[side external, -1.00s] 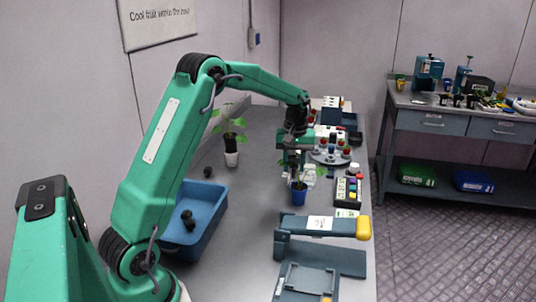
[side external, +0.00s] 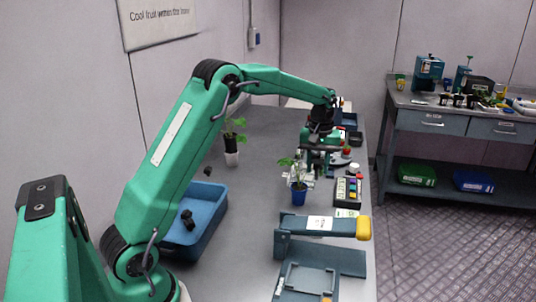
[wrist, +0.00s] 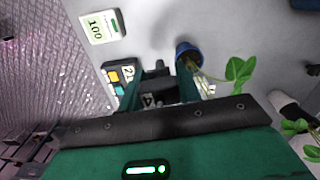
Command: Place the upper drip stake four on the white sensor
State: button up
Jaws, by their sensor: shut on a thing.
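My gripper (side external: 318,170) hangs over the bench behind and right of the blue-potted plant. In the wrist view, its two green fingers (wrist: 160,88) are shut on a dark piece with a pale tag reading 4, the drip stake four (wrist: 148,99). Its lower end is hard to make out, and the stake is hidden by the gripper in the side view. A flat white piece marked 100 (wrist: 103,27), seemingly the white sensor, lies on the bench, apart from the gripper. It seems to show in the side view (side external: 346,213) in front of the button box.
A black button box (side external: 347,190) stands close by; it also shows in the wrist view (wrist: 120,74). The blue-potted plant (side external: 298,195) is close to the fingers. A blue tray (side external: 205,217) and a yellow-ended press (side external: 320,226) stand nearer. Bare bench lies at left.

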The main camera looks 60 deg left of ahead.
jog(key=w+d+r+m, duration=0.15)
jog(key=w+d, duration=0.25)
jog(key=d, duration=0.7)
jog(key=shift+w+a+f, duration=0.1)
jog(key=shift+f, duration=2.25)
jog(key=shift+w+a+f, duration=0.1)
jog(key=shift+f, duration=2.25)
jog(key=shift+f, duration=0.15)
jog(key=o, duration=0.9)
notch_tip(320, 180, up, 12)
jog(key=shift+r, duration=0.2)
jog(key=shift+s, duration=0.1)
